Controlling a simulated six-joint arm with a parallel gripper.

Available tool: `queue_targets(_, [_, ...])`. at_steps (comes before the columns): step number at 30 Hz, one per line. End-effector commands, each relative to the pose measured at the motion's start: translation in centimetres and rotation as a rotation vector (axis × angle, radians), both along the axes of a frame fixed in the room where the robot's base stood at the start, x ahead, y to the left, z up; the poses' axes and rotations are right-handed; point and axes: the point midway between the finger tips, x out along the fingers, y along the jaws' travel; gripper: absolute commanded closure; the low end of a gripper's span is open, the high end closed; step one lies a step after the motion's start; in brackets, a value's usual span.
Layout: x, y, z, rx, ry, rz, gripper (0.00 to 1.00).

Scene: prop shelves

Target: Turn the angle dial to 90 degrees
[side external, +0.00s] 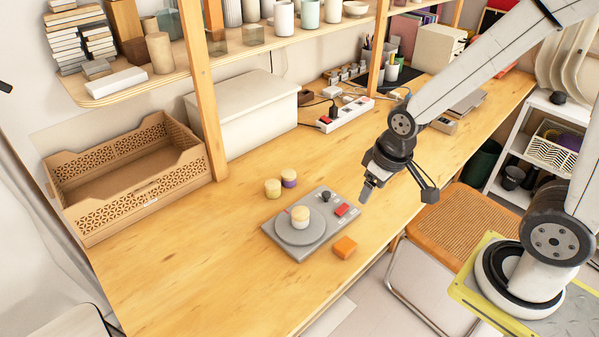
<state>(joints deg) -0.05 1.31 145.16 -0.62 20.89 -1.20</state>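A grey flat device (282,248) lies on the wooden table. It carries a round grey disc (290,235) with a small yellow-and-white cylinder (300,216) standing on it. A small dark knob (326,196) sits at the device's far right part, and a red block or button (342,210) is beside it. I cannot tell which of these is the angle dial, and no degree marks are readable. My gripper (366,194) hangs above the table just right of the device, apart from the knob and red part.
An orange block (345,247) lies in front of the device. A brown open crate (85,227), a white box (245,125) and a shelf post (203,100) stand at the back left. The table's front left is clear.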

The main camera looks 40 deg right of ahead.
Motion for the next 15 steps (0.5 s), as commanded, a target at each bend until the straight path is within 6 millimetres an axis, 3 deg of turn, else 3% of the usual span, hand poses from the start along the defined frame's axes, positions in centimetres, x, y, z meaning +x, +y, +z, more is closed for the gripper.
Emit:
queue_targets(5, [2.1, -0.1, -0.4, -0.035, 0.04, 0.1, 0.28])
queue_targets(15, [8.4, -1.0, -2.4, -0.146, 0.174, 0.42, 0.28])
